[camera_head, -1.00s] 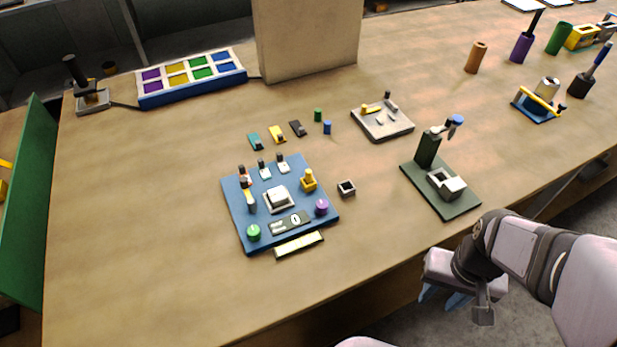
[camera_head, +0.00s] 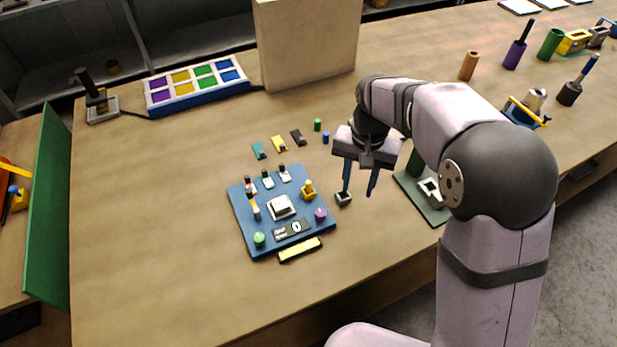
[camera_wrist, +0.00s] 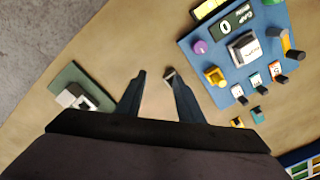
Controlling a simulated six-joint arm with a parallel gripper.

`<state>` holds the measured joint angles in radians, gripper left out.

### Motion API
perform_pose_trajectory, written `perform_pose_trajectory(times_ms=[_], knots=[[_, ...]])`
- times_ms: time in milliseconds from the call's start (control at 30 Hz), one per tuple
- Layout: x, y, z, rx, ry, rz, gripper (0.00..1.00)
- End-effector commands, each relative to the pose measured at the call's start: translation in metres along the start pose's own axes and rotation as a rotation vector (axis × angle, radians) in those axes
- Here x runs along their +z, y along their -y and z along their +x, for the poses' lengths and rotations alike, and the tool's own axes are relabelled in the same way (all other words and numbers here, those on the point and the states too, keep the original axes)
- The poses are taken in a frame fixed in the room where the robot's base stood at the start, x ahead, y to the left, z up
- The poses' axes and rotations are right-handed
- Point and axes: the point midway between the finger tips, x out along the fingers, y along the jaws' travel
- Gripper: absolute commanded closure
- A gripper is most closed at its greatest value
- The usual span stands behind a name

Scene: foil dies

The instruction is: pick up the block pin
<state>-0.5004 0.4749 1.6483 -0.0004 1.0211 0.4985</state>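I cannot tell for sure which piece is the block pin. A yellow block with an upright pin (camera_head: 308,190) stands on the right part of the blue board (camera_head: 243,222); it also shows in the wrist view (camera_wrist: 214,77). A small dark square block with a pale top (camera_head: 343,200) sits on the table right of the board. My gripper (camera_head: 358,192) is open and points down, its left finger just above or beside that small block. In the wrist view my gripper (camera_wrist: 155,76) has an empty gap, with the block partly hidden at the right fingertip.
A dark green stand (camera_head: 420,197) is close right of my gripper. Small green (camera_head: 317,125) and blue (camera_head: 326,137) cylinders and several coloured clips lie behind the board. My arm hides the grey tray. The table left of the board is clear.

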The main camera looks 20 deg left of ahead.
Motion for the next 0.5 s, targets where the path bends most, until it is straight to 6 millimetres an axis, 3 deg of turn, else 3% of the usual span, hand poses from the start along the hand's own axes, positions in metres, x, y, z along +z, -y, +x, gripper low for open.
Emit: perform_pose_trajectory(times_ms=[33, 200, 333, 500], knots=[[-0.004, 0.025, -0.011, 0.001, 0.001, -0.009, 0.66], [-0.006, 0.083, -0.02, 0.0, 0.0, -0.004, 0.66], [-0.004, 0.109, -0.023, 0.0, -0.001, -0.001, 0.66], [-0.003, 0.12, -0.023, 0.0, -0.001, 0.002, 0.66]])
